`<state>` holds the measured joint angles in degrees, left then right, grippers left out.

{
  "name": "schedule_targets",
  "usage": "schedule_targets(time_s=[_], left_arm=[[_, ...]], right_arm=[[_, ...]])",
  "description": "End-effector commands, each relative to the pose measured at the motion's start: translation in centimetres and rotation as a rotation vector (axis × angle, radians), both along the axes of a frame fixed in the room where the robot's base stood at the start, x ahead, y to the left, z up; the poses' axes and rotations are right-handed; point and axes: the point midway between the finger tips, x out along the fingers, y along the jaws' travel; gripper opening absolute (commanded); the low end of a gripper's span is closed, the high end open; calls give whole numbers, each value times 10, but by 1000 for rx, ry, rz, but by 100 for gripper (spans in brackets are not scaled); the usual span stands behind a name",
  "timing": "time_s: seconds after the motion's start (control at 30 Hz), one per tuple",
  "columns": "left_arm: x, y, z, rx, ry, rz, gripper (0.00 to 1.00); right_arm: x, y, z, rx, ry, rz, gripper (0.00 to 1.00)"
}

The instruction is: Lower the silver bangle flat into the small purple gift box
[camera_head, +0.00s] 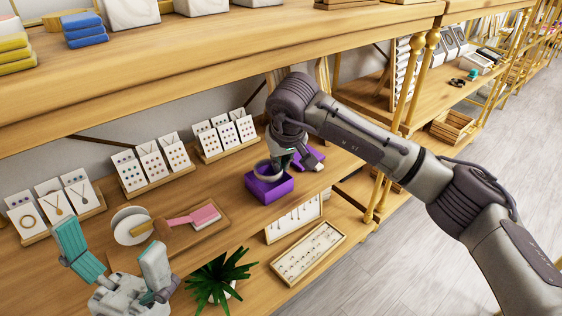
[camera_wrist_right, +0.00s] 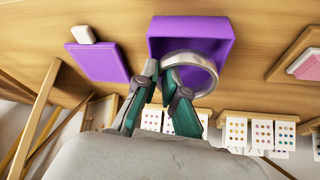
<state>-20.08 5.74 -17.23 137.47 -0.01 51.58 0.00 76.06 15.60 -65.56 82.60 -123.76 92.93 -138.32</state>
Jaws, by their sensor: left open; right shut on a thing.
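The small purple gift box (camera_head: 269,187) stands open on the wooden shelf in the head view, and also shows in the right wrist view (camera_wrist_right: 168,25). My right gripper (camera_head: 282,158) is over the back of the box. In the wrist view my right gripper (camera_wrist_right: 158,84) is shut on the edge of the silver bangle (camera_wrist_right: 212,66). The bangle overlaps the box opening; its exact height and tilt are hard to tell. The bangle (camera_head: 259,170) is partly hidden in the head view. My left gripper (camera_head: 114,262) is open and empty in front of the shelf.
Several jewellery card stands (camera_head: 150,166) line the back. A plant (camera_head: 213,283) is in front.

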Motion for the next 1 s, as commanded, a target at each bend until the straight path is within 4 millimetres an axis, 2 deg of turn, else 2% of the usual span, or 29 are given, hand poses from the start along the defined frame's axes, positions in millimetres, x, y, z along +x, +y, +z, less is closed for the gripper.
schedule_targets(time_s=[1.0], left_arm=[[0, 0, -4, 0, 0, 1, 100]], right_arm=[[0, 0, -7, 0, 0, 0, 0]])
